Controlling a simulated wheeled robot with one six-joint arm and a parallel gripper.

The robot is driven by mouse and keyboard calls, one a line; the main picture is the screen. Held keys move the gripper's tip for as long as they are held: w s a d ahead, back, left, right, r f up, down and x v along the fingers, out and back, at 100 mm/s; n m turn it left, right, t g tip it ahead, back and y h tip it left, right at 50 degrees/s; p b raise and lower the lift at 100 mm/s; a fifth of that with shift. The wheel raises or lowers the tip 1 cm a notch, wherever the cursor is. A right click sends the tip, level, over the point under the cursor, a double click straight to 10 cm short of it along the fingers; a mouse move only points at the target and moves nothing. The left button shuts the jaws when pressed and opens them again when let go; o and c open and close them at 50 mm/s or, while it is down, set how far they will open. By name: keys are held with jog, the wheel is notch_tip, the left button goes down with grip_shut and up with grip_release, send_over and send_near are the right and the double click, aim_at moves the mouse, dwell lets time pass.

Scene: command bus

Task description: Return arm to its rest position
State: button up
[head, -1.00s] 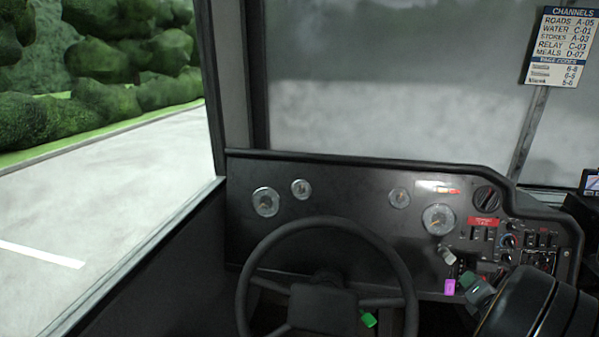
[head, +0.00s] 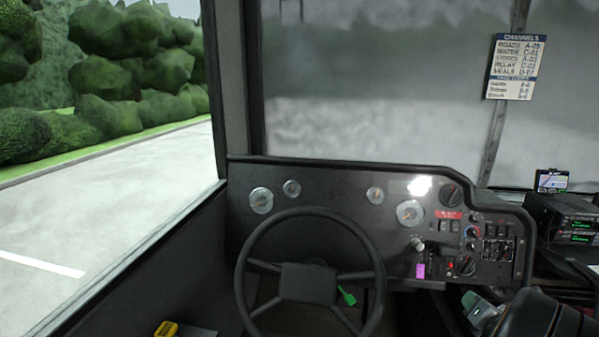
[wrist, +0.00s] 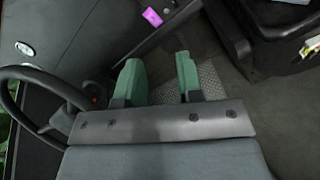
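My gripper (head: 478,309) is low at the right of the head view, below the dashboard (head: 330,205) and right of the steering wheel (head: 378,262). In the wrist view its two green fingers (wrist: 158,80) stand apart with nothing between them, over the dark floor and a grey textured patch (wrist: 205,78). My dark arm link fills the lower right corner of the head view. The magenta tag (head: 420,270) hangs below the key knob on the dashboard, clear of my gripper; it also shows in the wrist view (wrist: 152,17).
A radio unit (head: 565,225) with green displays and a small screen (head: 551,181) stand at the right. A channel card (head: 515,67) hangs by the windscreen. A green tag (head: 347,296) is behind the wheel, and a yellow object (head: 166,329) is at the bottom left.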

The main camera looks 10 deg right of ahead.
jog(key=a+n+g+y+p, duration=0.5)
jog(key=a+n+y, duration=0.4)
jog(key=a+n, duration=1.15)
jog(key=s+a+r+n+g+h+p, duration=0.1)
jog(key=a+r+n+p, duration=0.4)
jog(key=n, duration=0.8)
jog(key=s+a+r+n+g+h+p, duration=0.2)
jog(key=a+r+n+p, duration=0.4)
jog(key=a+r+n, duration=0.3)
notch_tip(320, 180, up, 4)
jog(key=s+n+g, duration=0.1)
jog(key=n, duration=0.3)
jog(key=shift+g, duration=0.3)
jog(key=shift+h, duration=0.3)
